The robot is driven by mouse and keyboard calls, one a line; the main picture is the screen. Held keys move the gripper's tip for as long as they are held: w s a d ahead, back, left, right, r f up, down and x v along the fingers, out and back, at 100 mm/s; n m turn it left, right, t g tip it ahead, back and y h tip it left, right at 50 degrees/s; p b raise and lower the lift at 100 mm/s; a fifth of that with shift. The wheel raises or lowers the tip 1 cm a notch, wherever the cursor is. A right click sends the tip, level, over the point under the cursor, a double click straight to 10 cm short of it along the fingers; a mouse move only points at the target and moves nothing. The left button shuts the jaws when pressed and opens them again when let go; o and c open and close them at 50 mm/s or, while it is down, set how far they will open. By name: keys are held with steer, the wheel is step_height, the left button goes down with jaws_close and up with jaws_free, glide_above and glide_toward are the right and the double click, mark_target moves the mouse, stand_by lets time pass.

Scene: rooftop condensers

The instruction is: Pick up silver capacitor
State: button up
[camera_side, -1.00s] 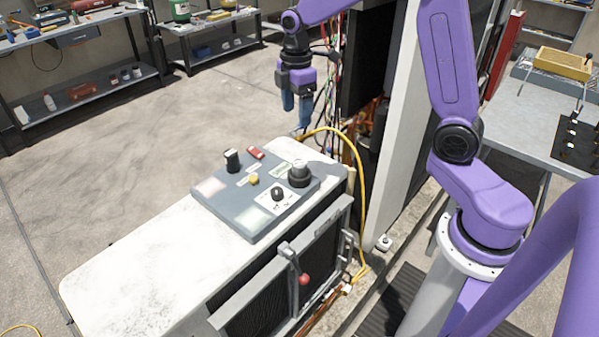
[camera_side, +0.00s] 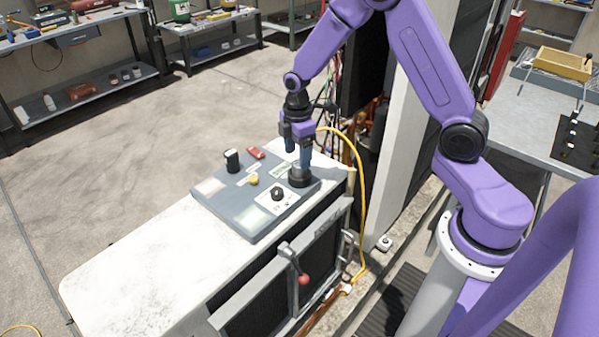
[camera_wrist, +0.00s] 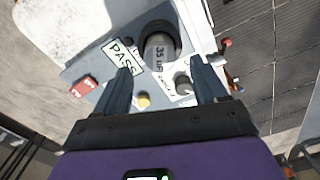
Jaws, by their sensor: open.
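The silver capacitor (camera_side: 298,172) stands upright in a dark round holder on the grey board (camera_side: 240,222). My gripper (camera_side: 298,156) is open, pointing down just above the capacitor. In the wrist view the gripper's (camera_wrist: 161,70) two blue fingers are spread wide, and the capacitor shows beyond and between their tips. Nothing is between the fingers' grip surfaces that I can see as held. In the side view the right finger partly hides the capacitor's top.
On the board are a black cylinder (camera_side: 232,161), a red part (camera_side: 256,153), a yellow button (camera_side: 254,180) and a black knob (camera_side: 277,194). A yellow hose (camera_side: 361,220) runs behind the board's right side. The white top (camera_side: 140,265) is clear at left.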

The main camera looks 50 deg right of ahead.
mark_target(299, 172)
steer(key=shift+s+d+f, duration=0.1)
steer(key=shift+f, duration=1)
steer(key=shift+d+f, duration=0.1)
steer(key=shift+f, duration=0.95)
steer(key=c, duration=1.3)
steer(key=shift+o, duration=0.2)
steer(key=shift+r, duration=0.1)
